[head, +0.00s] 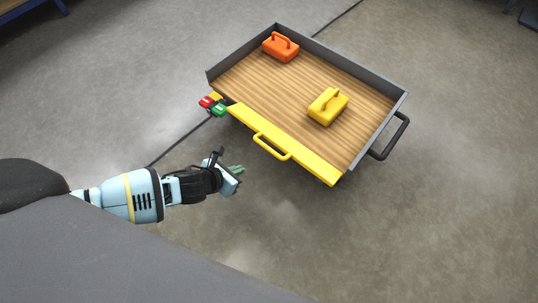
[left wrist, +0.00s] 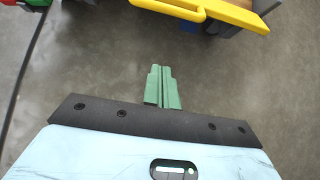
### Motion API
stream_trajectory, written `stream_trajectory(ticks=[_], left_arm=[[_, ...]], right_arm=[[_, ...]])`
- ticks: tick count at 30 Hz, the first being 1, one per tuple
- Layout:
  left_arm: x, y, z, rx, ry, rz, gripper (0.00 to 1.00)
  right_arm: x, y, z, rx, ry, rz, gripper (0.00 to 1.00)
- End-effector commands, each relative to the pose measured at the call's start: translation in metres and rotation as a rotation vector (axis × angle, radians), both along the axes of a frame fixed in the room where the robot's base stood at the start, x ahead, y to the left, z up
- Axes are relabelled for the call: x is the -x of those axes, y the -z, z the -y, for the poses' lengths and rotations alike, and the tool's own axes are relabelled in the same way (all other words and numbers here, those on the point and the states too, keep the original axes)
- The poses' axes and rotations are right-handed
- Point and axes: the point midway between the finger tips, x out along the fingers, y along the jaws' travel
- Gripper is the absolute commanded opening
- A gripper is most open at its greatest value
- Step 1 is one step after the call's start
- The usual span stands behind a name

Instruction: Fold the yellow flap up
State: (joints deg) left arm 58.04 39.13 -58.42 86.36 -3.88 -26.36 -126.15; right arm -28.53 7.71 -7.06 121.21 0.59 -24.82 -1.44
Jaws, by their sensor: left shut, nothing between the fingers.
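The yellow flap (head: 310,158) runs along the near edge of a wood-floored cart bed (head: 262,85). It looks folded down or outward, below the level of the other walls. A yellow loop handle (head: 271,148) sticks out from its near side. In the left wrist view the handle (left wrist: 172,8) and part of the flap (left wrist: 238,14) show at the top edge. My left gripper (head: 238,169) is left of and nearer than the handle, apart from it. Its green fingers (left wrist: 163,88) are shut with nothing between them. My right gripper is not in view.
An orange box (head: 281,47) and a yellow box (head: 327,106) stand on the bed inside grey walls (head: 345,62). A black handle (head: 391,138) sits at the right. Red and green blocks (head: 212,105) are at the left corner. A dark cable crosses the open floor.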

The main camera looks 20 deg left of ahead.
Motion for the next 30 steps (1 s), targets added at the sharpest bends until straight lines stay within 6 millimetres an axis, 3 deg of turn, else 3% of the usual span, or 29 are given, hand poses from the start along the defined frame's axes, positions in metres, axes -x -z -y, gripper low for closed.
stream_trajectory(ticks=[11, 27, 30], left_arm=[[-0.009, 0.011, 0.002, -0.005, 0.002, 0.002, 0.00], [-0.068, 0.075, 0.024, -0.003, 0.002, 0.001, 0.00], [-0.082, 0.064, 0.028, -0.003, 0.002, 0.006, 0.00]], right_arm=[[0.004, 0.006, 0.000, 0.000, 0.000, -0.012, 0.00], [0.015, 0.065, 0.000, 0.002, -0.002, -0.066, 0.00], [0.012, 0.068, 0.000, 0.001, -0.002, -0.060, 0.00]])
